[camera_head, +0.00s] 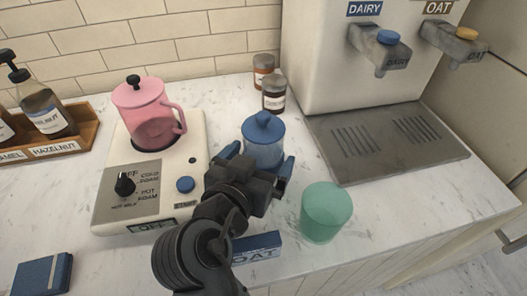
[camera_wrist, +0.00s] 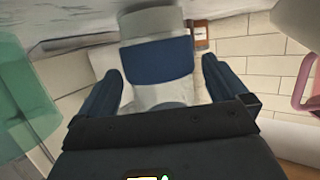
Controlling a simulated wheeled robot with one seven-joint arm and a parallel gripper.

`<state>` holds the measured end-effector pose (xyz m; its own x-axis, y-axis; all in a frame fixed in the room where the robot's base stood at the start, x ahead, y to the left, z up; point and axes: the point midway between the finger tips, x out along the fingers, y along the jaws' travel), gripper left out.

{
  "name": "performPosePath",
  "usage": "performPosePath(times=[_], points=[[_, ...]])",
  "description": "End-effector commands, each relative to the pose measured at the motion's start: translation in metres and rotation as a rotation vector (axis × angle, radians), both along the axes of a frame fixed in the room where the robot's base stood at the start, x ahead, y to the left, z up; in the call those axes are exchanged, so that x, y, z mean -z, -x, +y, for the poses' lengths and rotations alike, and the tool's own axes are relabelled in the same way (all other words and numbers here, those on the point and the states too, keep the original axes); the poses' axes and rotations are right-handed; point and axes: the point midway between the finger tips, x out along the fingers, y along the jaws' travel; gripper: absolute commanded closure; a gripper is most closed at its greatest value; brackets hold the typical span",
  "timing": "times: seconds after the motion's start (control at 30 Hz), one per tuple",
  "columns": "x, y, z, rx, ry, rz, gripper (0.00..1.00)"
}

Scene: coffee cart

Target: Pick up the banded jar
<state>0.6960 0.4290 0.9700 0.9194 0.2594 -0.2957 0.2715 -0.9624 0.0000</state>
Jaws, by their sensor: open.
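The jar with a blue knobbed lid (camera_head: 263,131) stands on the counter right of the frothing machine; I take it as the banded jar. In the wrist view, a pale jar with a broad dark blue band (camera_wrist: 157,61) lies between the fingers. My gripper (camera_head: 259,160) is open at the jar's near side, one blue finger to each side. In the wrist view, my gripper (camera_wrist: 160,70) shows a gap beside the jar at both fingers. My wrist hides the jar's lower part in the head view.
A green cup (camera_head: 323,212) stands close on the right. A blue OAT carton (camera_head: 257,248) lies in front, partly behind my arm. The pink pitcher (camera_head: 146,112) sits on the machine (camera_head: 190,205) at left. Two small labelled jars (camera_head: 274,96) stand behind; a dispenser (camera_head: 375,45) is at back right.

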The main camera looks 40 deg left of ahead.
Motion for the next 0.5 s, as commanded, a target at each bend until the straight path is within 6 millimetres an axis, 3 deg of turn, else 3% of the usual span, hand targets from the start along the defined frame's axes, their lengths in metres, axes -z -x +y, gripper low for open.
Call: performPosePath(times=[0.33, 0.5], points=[[0.0030, -0.0079, 0.0022, -0.001, 0.000, 0.001, 0.00], [0.0030, -0.0077, 0.0022, -0.001, 0.000, 0.001, 0.16]])
